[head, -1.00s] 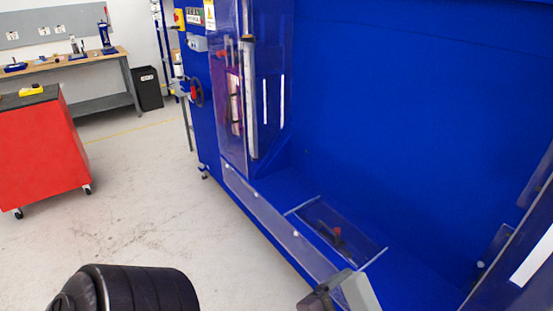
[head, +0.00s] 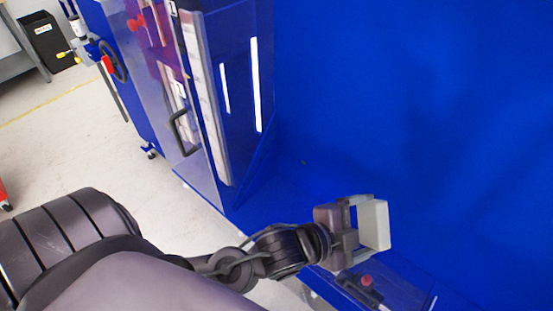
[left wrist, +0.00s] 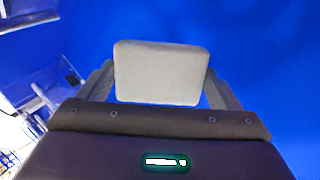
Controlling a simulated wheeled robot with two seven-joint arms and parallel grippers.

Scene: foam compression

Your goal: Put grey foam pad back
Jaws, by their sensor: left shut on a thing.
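The grey foam pad (head: 375,225) is a pale grey block at the end of my left arm, inside the blue machine. My left gripper (head: 360,224) is shut on it, with one finger on each side. In the left wrist view the pad (left wrist: 161,73) sits between the two fingers of the left gripper (left wrist: 160,88), its broad face toward the camera. The pad is held clear of the machine's floor, as far as I can tell. My right gripper is not in view.
The blue back wall (head: 420,110) is behind the pad. A clear panel with a black handle (head: 184,133) stands open at the left. A low clear panel with a red-topped part (head: 366,281) lies below the gripper. A black bin (head: 47,40) is far left.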

